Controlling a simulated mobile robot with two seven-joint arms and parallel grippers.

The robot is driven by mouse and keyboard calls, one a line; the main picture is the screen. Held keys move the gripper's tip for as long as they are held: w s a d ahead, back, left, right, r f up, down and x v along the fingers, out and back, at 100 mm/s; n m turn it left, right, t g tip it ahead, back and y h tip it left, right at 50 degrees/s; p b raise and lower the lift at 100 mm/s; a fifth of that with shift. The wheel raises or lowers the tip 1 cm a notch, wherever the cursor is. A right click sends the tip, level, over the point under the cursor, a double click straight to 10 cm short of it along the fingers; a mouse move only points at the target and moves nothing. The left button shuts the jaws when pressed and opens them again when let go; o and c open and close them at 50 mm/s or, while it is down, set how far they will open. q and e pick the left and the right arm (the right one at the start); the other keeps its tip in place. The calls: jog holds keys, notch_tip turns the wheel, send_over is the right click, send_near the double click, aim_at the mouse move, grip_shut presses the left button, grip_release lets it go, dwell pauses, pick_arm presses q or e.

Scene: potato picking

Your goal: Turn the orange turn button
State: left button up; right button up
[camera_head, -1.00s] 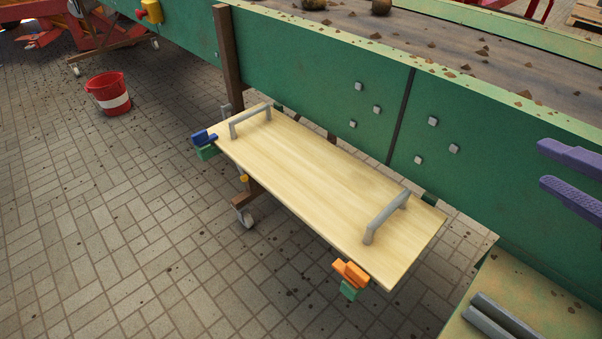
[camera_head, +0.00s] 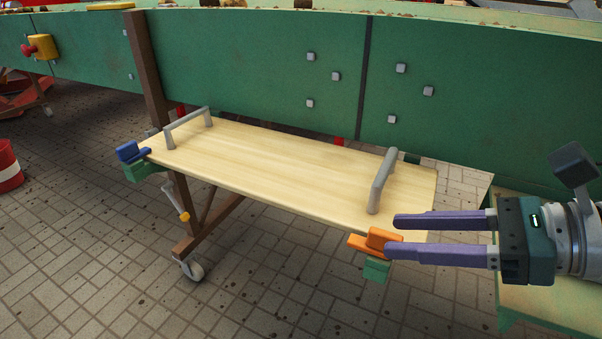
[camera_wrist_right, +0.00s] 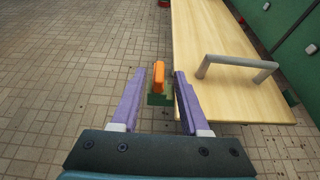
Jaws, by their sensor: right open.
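The orange turn button (camera_head: 376,241) sits on a green bracket (camera_head: 376,269) at the near right corner of the wooden board (camera_head: 270,170). My right gripper (camera_head: 393,235) is open, its purple fingers pointing left, with the tips at the button's right side. In the right wrist view the button (camera_wrist_right: 158,75) shows between and just ahead of the two fingertips (camera_wrist_right: 158,76), with no clear contact. My left gripper is out of view.
Grey handles stand on the board's left (camera_head: 187,128) and right (camera_head: 382,181) ends. A blue turn button (camera_head: 130,151) is at its left corner. A green machine wall (camera_head: 250,70) runs behind. Paved floor in front is clear.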

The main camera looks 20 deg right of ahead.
aim_at(393, 235)
jog(key=shift+x, duration=1.7)
grip_shut()
